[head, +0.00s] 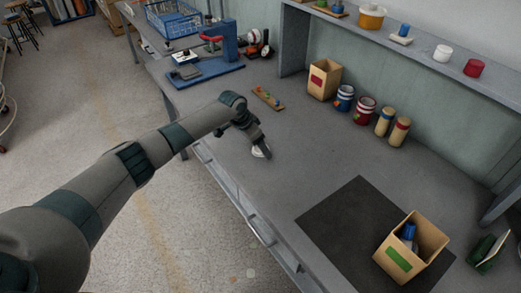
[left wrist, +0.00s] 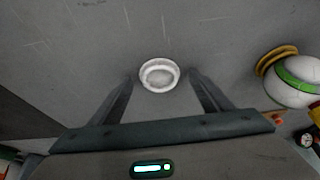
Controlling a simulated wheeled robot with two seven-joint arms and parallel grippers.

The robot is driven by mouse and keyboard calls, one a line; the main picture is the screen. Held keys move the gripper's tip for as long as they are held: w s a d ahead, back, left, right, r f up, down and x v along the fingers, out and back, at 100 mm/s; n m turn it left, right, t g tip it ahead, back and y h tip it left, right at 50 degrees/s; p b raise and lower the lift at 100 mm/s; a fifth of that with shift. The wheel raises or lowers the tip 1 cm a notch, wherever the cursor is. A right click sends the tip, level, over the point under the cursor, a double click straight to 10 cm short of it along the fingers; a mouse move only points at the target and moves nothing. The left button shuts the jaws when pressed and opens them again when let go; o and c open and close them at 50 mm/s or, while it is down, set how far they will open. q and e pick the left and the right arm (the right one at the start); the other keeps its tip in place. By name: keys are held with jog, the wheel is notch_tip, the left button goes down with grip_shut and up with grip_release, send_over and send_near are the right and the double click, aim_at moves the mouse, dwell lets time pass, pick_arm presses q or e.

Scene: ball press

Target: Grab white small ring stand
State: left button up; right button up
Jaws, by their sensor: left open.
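The small white ring stand (head: 257,153) lies on the grey workbench (head: 300,170), partly hidden by my left gripper in the head view. In the left wrist view the white ring stand (left wrist: 159,75) shows as a round ring, just beyond and between the fingertips. My left gripper (head: 262,149) is open and points down at the stand; its two fingers (left wrist: 165,82) stand on either side with nothing between them. I cannot tell from these views whether a finger touches the ring. My right gripper is not in view.
A wooden strip with coloured pegs (head: 268,98) and a blue press (head: 222,50) lie behind the gripper. A red-marked box (head: 324,80) and several cans stand along the back. A green-marked box (head: 411,250) stands on the dark mat (head: 345,225). The bench between is clear.

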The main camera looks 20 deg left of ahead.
aim_at(258, 151)
pick_arm(q)
jog(key=c, duration=1.1)
jog(key=shift+r, duration=0.1)
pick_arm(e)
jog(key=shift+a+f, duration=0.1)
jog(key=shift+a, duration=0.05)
pick_arm(q)
jog(key=shift+r+b, duration=0.35)
jog(key=shift+r, duration=0.25)
notch_tip(258, 151, up, 2)
jog(key=shift+r+b, duration=0.2)
jog(key=shift+b, duration=0.3)
jog(key=s+d+r, duration=0.1)
jog(key=d, duration=0.1)
jog(key=s+d+r+b, duration=0.1)
jog(key=s+d+r, duration=0.1)
jog(key=shift+s+d+r, duration=0.2)
jog(key=shift+c, duration=0.2)
jog(key=s+d+r+b, duration=0.1)
jog(key=s+d+r, duration=0.2)
jog(key=d+r, duration=0.1)
jog(key=shift+s+d, duration=0.35)
jog(key=shift+s, duration=0.05)
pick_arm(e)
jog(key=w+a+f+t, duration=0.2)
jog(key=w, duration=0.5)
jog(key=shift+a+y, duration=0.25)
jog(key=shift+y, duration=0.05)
